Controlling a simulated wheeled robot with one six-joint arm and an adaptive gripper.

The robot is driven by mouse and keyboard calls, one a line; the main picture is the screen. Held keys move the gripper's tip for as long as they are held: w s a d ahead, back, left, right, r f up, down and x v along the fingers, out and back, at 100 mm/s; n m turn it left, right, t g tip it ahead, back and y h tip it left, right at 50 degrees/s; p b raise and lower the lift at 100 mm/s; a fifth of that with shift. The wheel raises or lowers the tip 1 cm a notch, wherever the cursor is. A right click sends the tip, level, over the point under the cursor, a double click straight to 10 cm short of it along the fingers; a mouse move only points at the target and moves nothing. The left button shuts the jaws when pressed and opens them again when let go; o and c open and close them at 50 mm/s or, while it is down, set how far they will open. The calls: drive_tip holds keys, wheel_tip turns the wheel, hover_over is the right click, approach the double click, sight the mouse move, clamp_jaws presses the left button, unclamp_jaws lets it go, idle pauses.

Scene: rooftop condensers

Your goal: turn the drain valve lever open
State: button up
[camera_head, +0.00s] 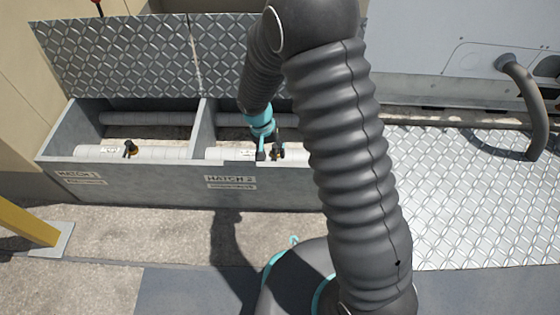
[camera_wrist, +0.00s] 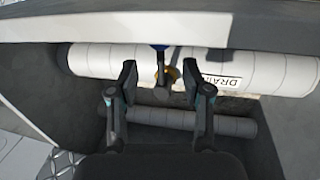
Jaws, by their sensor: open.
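My gripper (camera_wrist: 159,72) is open, with one finger on each side of the lever and a visible gap to each. In the head view my gripper (camera_head: 268,151) reaches down into the HATCH 2 bay, at the valve on the front pipe (camera_head: 225,153). My arm hides the right part of that bay.
The HATCH 1 bay holds another valve (camera_head: 130,149) on its front pipe. A divider (camera_head: 204,125) separates the bays, and the trough's front wall (camera_head: 150,185) runs close by. Raised tread-plate lids (camera_head: 115,60) stand behind. A yellow post (camera_head: 25,222) stands at left.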

sight(275, 160)
drive_tip(key=shift+d+f+b, duration=0.15)
drive_tip(key=shift+d+f, duration=0.05)
drive_tip(key=shift+f, duration=0.9)
drive_tip(key=shift+d+f+b, duration=0.15)
drive_tip(key=shift+f, duration=0.95)
clamp_jaws()
drive_tip(key=shift+d, duration=0.1)
